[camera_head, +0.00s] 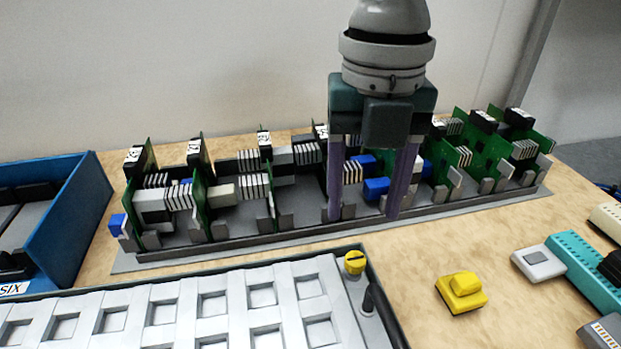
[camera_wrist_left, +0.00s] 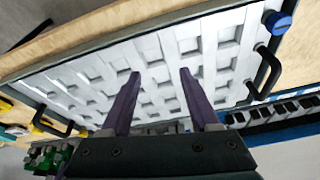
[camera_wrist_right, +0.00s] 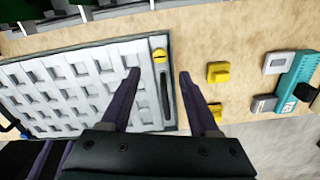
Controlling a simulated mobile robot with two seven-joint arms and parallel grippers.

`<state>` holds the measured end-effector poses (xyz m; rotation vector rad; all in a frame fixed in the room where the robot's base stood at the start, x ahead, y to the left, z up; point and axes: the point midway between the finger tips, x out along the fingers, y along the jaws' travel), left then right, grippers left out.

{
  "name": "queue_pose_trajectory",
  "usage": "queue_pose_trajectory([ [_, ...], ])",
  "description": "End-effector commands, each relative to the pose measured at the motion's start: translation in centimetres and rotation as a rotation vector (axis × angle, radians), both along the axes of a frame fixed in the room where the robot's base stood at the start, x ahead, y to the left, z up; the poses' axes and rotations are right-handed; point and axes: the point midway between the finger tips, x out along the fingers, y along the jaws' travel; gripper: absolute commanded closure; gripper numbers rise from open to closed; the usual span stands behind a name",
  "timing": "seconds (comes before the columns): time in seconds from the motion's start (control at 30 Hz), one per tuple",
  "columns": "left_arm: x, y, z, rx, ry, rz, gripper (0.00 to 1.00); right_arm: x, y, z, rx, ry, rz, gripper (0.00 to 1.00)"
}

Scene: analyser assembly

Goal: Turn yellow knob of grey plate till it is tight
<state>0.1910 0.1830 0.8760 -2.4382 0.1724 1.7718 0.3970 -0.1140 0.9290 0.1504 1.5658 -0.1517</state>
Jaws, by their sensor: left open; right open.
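The grey plate (camera_head: 292,276) with rows of square pockets lies at the front left of the table. Its yellow knob (camera_head: 355,262) sits at its far right corner, beside a black handle (camera_head: 368,298). My right gripper (camera_head: 375,216) is open and empty, pointing down in front of the rack of green boards. My left gripper (camera_wrist_left: 160,72) is open and empty above the plate; the head view does not show it. A blue knob (camera_wrist_left: 277,22) sits at another plate corner.
A long rack (camera_head: 330,241) of green circuit boards stands along the back. A yellow block (camera_head: 461,292) lies right of the plate, with teal (camera_head: 585,268) and grey parts beyond. A blue bin (camera_head: 78,222) stands at left. Bare table lies between plate and yellow block.

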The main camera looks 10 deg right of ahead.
Motion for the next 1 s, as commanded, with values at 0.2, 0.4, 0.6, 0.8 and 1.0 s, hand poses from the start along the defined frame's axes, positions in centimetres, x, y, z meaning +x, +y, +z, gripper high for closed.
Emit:
queue_pose_trajectory([
  [0.2,0.0,0.0,-0.8,0.0,0.0,-0.001,0.38,-0.1,0.0,-4.4,-0.003,0.003,-0.002,0.38],
  [0.4,0.0,0.0,-1.5,0.0,0.0,-0.001,0.38,-0.1,0.1,-7.5,-0.001,0.001,-0.002,0.38],
  [0.6,0.0,0.1,-1.6,0.003,0.001,-0.002,0.38,-0.1,0.1,-8.5,0.001,0.0,0.0,0.38],
  [0.8,0.0,0.1,-1.6,0.005,0.0,-0.004,0.38,-0.1,0.1,-8.5,0.001,0.0,-0.001,0.38],
  [1.0,0.0,0.1,-1.6,0.005,0.0,-0.004,0.38,-0.1,0.1,-8.5,0.001,0.0,-0.001,0.58],
])
